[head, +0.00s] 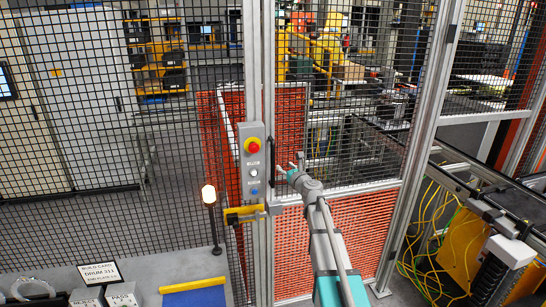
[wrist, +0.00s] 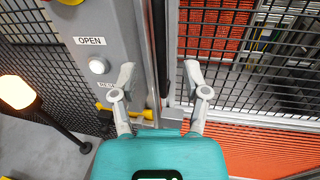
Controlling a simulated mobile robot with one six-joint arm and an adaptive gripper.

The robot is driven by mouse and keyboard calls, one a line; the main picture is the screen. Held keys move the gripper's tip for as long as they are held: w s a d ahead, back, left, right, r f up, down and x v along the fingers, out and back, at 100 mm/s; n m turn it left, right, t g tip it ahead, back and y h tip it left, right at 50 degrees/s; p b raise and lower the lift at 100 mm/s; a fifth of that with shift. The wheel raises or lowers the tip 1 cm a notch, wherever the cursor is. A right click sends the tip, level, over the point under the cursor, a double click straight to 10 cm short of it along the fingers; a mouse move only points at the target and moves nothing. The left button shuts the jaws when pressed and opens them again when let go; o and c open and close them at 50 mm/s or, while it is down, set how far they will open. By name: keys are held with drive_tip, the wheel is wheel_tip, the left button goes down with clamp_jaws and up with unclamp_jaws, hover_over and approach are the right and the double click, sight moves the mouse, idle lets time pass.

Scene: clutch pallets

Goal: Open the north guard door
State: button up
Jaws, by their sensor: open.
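The north guard door appears to be the mesh panel in a grey metal frame (head: 350,186), standing closed against the post (head: 256,60). A grey control box (head: 253,165) on the post has a red emergency button (head: 254,146) and white and blue buttons below. In the wrist view, the white button (wrist: 99,65) sits under an OPEN label (wrist: 90,41). A yellow latch (head: 244,214) sits below the box. My gripper (head: 288,169) is open and empty in front of the door's left edge. A dark vertical bar (wrist: 159,45) shows between its fingers (wrist: 160,75); contact is unclear.
A lit lamp on a stand (head: 209,195) is left of the post. A conveyor (head: 500,210) with yellow cables (head: 430,225) runs at the right. A sign (head: 99,273) and a blue pad (head: 194,299) are at the lower left.

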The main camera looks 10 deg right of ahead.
sight(274, 156)
drive_tip(key=w, duration=0.3)
drive_tip(key=w+a, duration=0.1)
drive_tip(key=w, duration=0.3)
drive_tip(key=w+a, duration=0.1)
drive_tip(key=w, duration=0.3)
drive_tip(key=shift+a, duration=0.15)
drive_tip(key=shift+c, duration=0.3)
clamp_jaws()
